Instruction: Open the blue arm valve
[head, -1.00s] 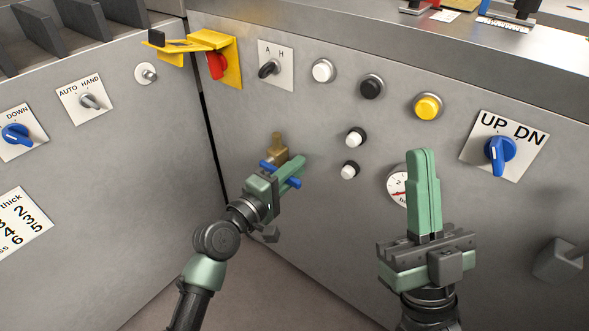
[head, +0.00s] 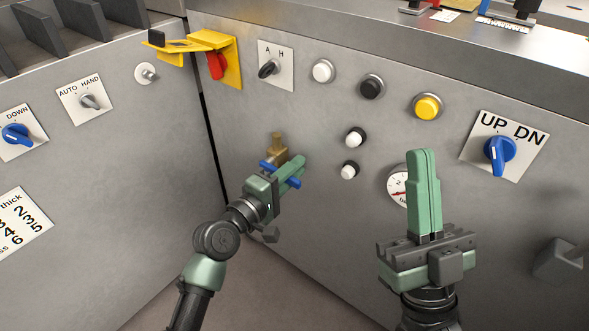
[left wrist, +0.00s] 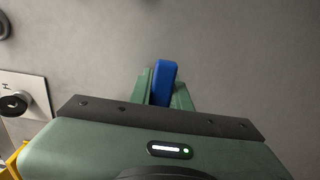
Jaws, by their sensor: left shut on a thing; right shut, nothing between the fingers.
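The blue arm valve has a brass body (head: 277,148) on the grey front panel, low and left of centre in the head view. Its blue handle (head: 268,167) shows on both sides of my left gripper (head: 290,172). My left gripper is shut on the blue handle. In the left wrist view the blue handle (left wrist: 163,82) stands between the two green fingers, and the brass body is hidden there. My right gripper (head: 422,155) is shut and empty, pointing up in front of the panel and partly covering a round gauge (head: 397,186).
Above the valve are a yellow bracket with a red switch (head: 216,66), an A/H selector (head: 268,69) and several push buttons. A blue UP/DN knob (head: 499,153) is at the right. The left panel carries more knobs. A grey box (head: 560,260) sticks out at lower right.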

